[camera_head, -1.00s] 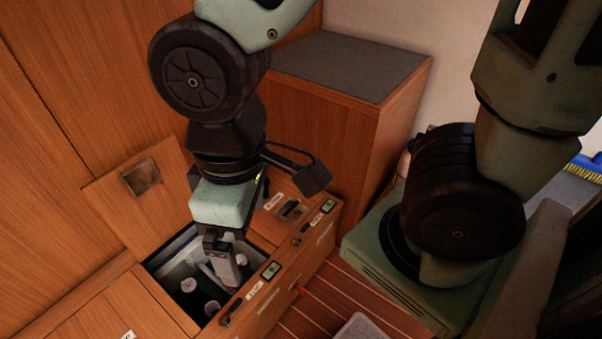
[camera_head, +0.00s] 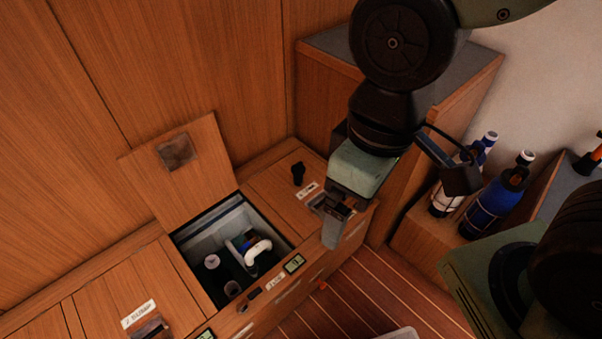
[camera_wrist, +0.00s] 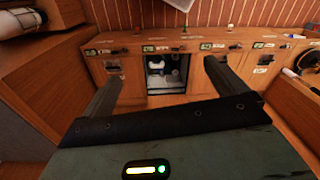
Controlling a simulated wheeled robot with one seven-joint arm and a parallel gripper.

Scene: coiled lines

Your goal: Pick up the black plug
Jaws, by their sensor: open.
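A small black object that looks like the black plug (camera_head: 298,173) stands on the wooden locker top in the head view, right of the open compartment. My gripper (camera_head: 335,228) is to the right of it and nearer the front edge, apart from it. In the wrist view my gripper (camera_wrist: 163,70) has its two fingers spread wide, with nothing between them. I cannot make out the plug in the wrist view.
The open compartment (camera_head: 188,243) holds a curved white fitting (camera_head: 257,250) and white-topped items. Its raised lid (camera_head: 180,160) leans against the wall. Bottles (camera_head: 495,195) stand at the right, beside a tall wooden cabinet (camera_head: 395,185).

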